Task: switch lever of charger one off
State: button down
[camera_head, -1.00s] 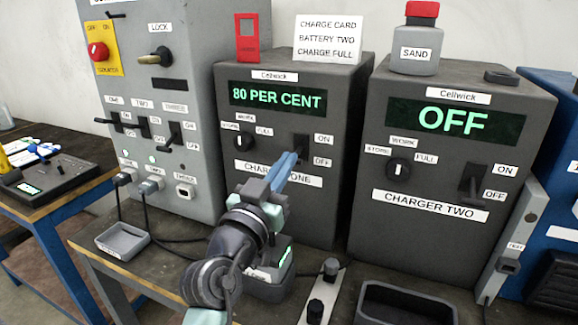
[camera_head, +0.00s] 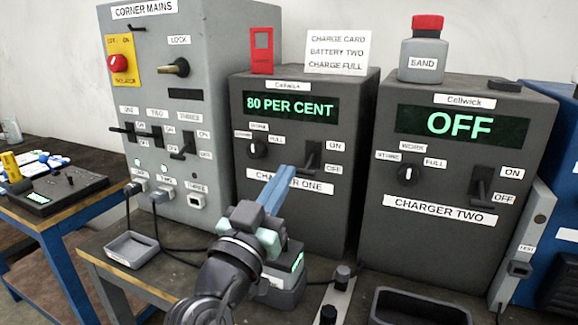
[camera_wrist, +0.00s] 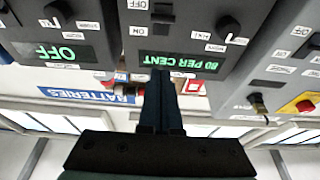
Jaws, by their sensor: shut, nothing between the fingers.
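Charger one (camera_head: 353,105) is a dark grey box whose display (camera_head: 291,106) reads 80 PER CENT in green. Its dark lever (camera_head: 311,157) sits at the right of its front, beside the ON and OFF labels; I cannot tell clearly which way it points. My gripper (camera_head: 284,169) has blue fingers, shut and empty. The fingertips are in front of the CHARGER ONE label, below and left of the lever, and look apart from it. The wrist view is upside down; there the shut fingers (camera_wrist: 159,80) point up across the edge of charger one's display (camera_wrist: 180,60).
Charger two (camera_head: 375,238), its display OFF, stands to the right with a sand bottle (camera_head: 422,52) on top. The corner mains cabinet (camera_head: 215,60) stands to the left. A battery (camera_head: 287,285), small tray (camera_head: 131,250) and cables lie on the bench below.

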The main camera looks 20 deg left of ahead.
jog(key=v, duration=0.5)
jog(key=shift+f+b, duration=0.4)
jog(key=shift+f, duration=0.05)
jog(key=shift+s, duration=0.1)
jog(key=s+d+r+m+t+h, duration=0.2)
jog(key=d+r, duration=1)
jog(key=r, duration=0.1)
jog(key=s+d+r+n+t+y, duration=0.25)
jog(key=s+d+r, duration=0.35)
jog(key=s+r, duration=0.4)
notch_tip(320, 180, up, 26)
jog(key=t+p, duration=0.1)
jog(key=p, duration=2.3)
jog(key=shift+d, duration=0.2)
jog(key=shift+w, duration=0.1)
